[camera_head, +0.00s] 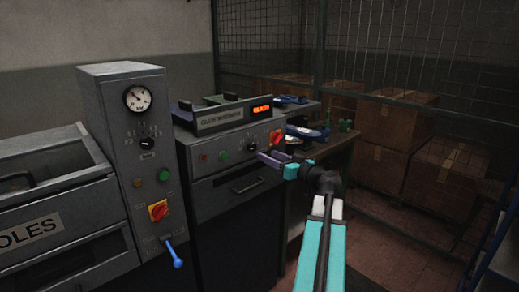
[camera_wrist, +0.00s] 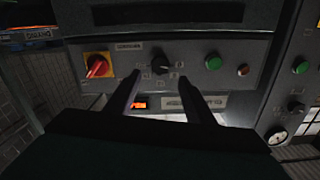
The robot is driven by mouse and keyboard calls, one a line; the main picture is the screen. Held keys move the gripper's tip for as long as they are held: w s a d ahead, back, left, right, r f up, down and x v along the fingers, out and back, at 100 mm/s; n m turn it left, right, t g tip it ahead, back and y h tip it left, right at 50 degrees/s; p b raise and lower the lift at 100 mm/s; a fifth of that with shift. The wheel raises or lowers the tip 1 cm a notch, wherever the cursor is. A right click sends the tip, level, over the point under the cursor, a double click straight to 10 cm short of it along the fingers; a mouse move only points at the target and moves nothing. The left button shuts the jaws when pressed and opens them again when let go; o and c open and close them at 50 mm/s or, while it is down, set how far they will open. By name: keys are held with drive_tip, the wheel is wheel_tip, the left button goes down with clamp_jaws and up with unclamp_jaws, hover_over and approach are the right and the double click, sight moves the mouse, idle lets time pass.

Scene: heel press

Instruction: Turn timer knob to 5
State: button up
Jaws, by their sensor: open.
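A black knob (camera_wrist: 160,64) with small white marks around it sits on the grey front panel of the middle machine. The head view shows it small (camera_head: 252,145). The marks are too small to read, so I cannot tell its setting. My gripper (camera_wrist: 159,75) is open and empty, its two dark fingers pointing at the panel on either side of the knob in the wrist view. I cannot tell whether they touch it. In the head view my gripper (camera_head: 266,158) is just below and right of the knob. Another black knob (camera_head: 147,143) with marks is on the left gauge column.
A red-and-yellow switch (camera_wrist: 97,65), a green button (camera_wrist: 213,62) and a red button (camera_wrist: 243,70) flank the knob. The left column has a gauge (camera_head: 138,98) and blue-handled lever (camera_head: 174,252). Cartons (camera_head: 380,170) stand behind mesh at right.

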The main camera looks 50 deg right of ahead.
sight(254, 148)
drive_tip(key=shift+w+d+p, duration=0.15)
drive_tip(key=shift+w+p, duration=0.2)
drive_tip(key=shift+w, duration=1.65)
drive_tip(key=shift+w+d+p, duration=0.15)
drive_tip(key=shift+w+p, duration=0.15)
drive_tip(key=shift+w, duration=1.65)
drive_tip(key=shift+c, duration=0.3)
drive_tip(key=c, duration=1)
drive_tip(key=shift+s+d+r, duration=0.1)
drive_tip(key=shift+d+r, duration=0.05)
drive_tip(key=shift+d, duration=0.2)
drive_tip(key=shift+a, duration=0.25)
